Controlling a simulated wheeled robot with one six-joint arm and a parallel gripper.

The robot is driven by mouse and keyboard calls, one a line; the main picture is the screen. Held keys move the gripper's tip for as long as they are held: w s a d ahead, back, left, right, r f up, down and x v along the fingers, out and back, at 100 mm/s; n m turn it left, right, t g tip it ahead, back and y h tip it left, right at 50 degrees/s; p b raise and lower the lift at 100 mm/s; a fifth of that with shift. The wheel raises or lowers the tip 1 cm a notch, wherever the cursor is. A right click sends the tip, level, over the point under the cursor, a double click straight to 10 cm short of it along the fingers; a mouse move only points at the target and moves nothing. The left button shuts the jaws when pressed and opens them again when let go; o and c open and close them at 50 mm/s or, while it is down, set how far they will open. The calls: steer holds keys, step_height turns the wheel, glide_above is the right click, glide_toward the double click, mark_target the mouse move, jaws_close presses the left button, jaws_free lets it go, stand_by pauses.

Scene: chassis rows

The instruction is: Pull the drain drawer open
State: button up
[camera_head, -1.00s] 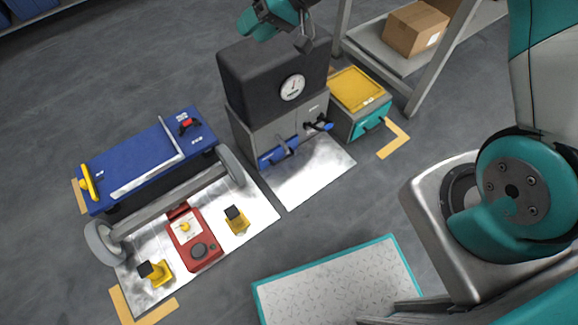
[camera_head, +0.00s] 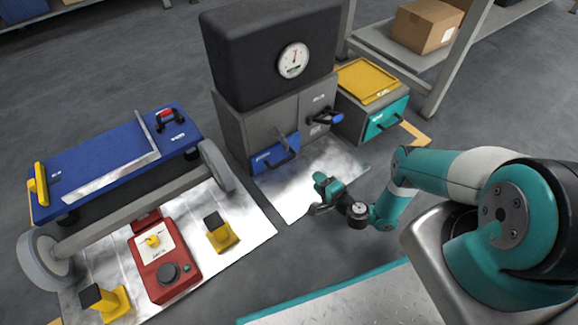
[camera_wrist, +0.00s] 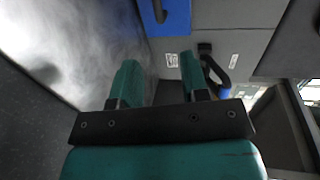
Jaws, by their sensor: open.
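A grey cabinet (camera_head: 232,128) carries a black box with a round gauge. Low on its front is a blue drawer front (camera_head: 268,157) with a dark bar handle (camera_head: 284,160); its label is too small to read, so I cannot confirm it is the drain drawer. It appears shut. The blue front also shows at the top of the wrist view (camera_wrist: 172,18). My gripper (camera_head: 317,196) is open and empty, low in front of the cabinet, to the right of the blue drawer and apart from it. In the wrist view the two teal fingers (camera_wrist: 161,85) stand apart.
A black-and-blue lever handle (camera_head: 325,117) sticks out right of the blue drawer. A yellow-topped cabinet with a teal drawer (camera_head: 385,119) stands further right. A blue cart (camera_head: 115,165) and red box (camera_head: 163,262) are left. The bright floor plate (camera_head: 300,185) before the cabinet is clear.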

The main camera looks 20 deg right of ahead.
steer(key=shift+w+f+b, duration=0.35)
steer(key=shift+f+b, duration=0.2)
steer(key=shift+b, duration=0.1)
steer(key=b, duration=1.1)
glide_toward(290, 159)
steer(key=shift+w+a+f, duration=0.2)
steer(key=shift+w+f, duration=0.45)
steer(key=shift+w, duration=0.25)
steer(key=b+x, duration=0.5)
steer(key=x, duration=0.2)
steer(key=shift+w+a+r+b, duration=0.1)
steer(key=shift+r+b, duration=0.05)
steer(key=shift+b, duration=0.15)
steer(key=shift+w+a+b, duration=0.2)
steer(key=shift+w+b, duration=0.15)
steer(key=shift+w, duration=0.35)
jaws_close()
steer(key=shift+s+r, duration=0.1)
